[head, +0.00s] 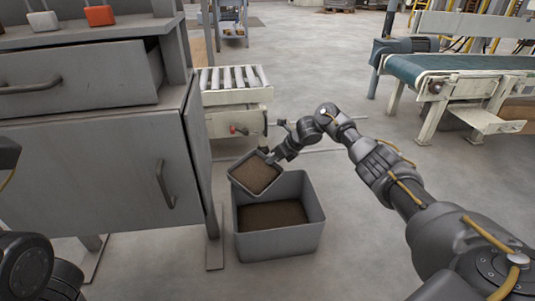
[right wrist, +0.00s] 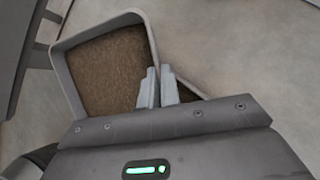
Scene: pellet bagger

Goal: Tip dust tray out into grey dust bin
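The dust tray (head: 254,174) is a small grey square tray with brown dust in it, held tilted above the back left part of the dust bin. My right gripper (head: 272,161) is shut on its rim. In the right wrist view the two fingers (right wrist: 155,88) pinch the wall of the tray (right wrist: 107,70), and brown dust covers its bottom. The grey dust bin (head: 279,240) stands on the floor, open at the top, with brown dust inside. In the right wrist view the tray hides most of the bin. My left gripper is not in view; only dark parts of my left arm show at the left edge.
A grey cabinet (head: 85,155) with a drawer and a door stands left of the bin. A short roller conveyor (head: 232,84) is behind it. A green belt conveyor (head: 455,68) stands at the back right. The floor right of the bin is clear apart from my arm above it.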

